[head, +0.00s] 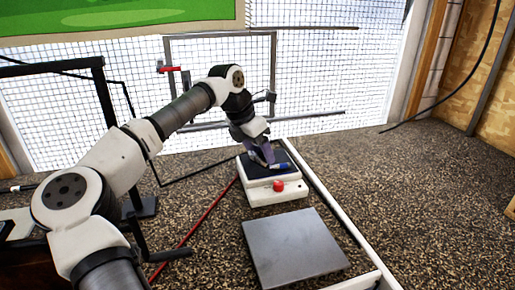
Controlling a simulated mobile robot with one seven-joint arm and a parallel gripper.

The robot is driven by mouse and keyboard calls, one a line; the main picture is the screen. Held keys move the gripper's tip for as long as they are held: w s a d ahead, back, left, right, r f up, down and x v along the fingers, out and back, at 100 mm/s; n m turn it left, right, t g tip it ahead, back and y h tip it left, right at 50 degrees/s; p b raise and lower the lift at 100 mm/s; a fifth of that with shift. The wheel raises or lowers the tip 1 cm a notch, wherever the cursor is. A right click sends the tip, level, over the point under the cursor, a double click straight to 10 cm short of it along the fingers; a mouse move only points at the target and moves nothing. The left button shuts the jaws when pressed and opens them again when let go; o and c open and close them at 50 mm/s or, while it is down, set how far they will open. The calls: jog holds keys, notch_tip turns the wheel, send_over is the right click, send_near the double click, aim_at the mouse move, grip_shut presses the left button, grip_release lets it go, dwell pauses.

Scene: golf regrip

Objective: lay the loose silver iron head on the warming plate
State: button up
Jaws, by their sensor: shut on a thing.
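The warming plate (275,192) is a white box with a dark top and a red knob on its front, standing on the speckled floor. My gripper (263,164) points down over its dark top, with the fingertips low, at or just above the surface. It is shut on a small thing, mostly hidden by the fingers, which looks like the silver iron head. A small blue and pale piece (281,166) shows at the right of the fingertips. I cannot tell whether it is part of the held thing or whether it touches the top.
A bare grey square plate (293,247) lies in front of the white box. A thin red shaft (206,216) runs along the left, beside a dark stand (110,130). A white edging strip (335,212) passes on the right. The floor beyond it is clear. Wire mesh stands behind.

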jog(key=o, duration=1.3)
jog(key=shift+f, duration=0.1)
jog(key=v, duration=1.2)
jog(key=shift+b, duration=0.4)
